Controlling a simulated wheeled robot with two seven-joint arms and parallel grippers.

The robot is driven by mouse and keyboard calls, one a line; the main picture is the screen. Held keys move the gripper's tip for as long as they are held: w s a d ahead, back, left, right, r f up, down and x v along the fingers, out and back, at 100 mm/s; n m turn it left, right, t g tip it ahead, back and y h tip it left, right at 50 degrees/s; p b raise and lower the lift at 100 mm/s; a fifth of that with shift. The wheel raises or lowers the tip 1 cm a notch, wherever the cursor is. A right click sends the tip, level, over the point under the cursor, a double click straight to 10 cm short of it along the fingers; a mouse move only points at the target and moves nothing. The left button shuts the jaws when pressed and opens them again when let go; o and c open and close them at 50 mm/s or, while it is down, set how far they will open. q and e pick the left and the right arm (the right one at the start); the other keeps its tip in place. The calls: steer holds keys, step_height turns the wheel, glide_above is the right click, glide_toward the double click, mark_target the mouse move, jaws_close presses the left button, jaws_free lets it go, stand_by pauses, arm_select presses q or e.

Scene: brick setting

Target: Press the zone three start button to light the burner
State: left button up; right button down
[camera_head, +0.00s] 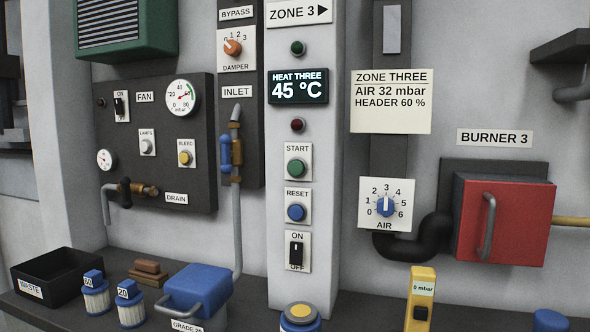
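The green START button (296,168) sits on a white plate in the middle column, under the ZONE 3 sign (298,13). Nothing covers it. The blue RESET button (296,212) is below it, and the black ON/OFF switch (296,250) is lowest, its lever towards ON. The display (298,87) reads HEAT THREE 45 °C. A green lamp (298,47) above it and a red lamp (298,125) below it both look dark. The red BURNER 3 box (505,220) with a grey handle is at the right. Neither of my grippers is in view.
The blue AIR knob (386,206) is right of the column. A shelf runs along the bottom with a black WASTE bin (60,278), blue-capped jars, a blue handled box (197,288), a yellow meter (420,300) and a yellow-topped blue item (300,316).

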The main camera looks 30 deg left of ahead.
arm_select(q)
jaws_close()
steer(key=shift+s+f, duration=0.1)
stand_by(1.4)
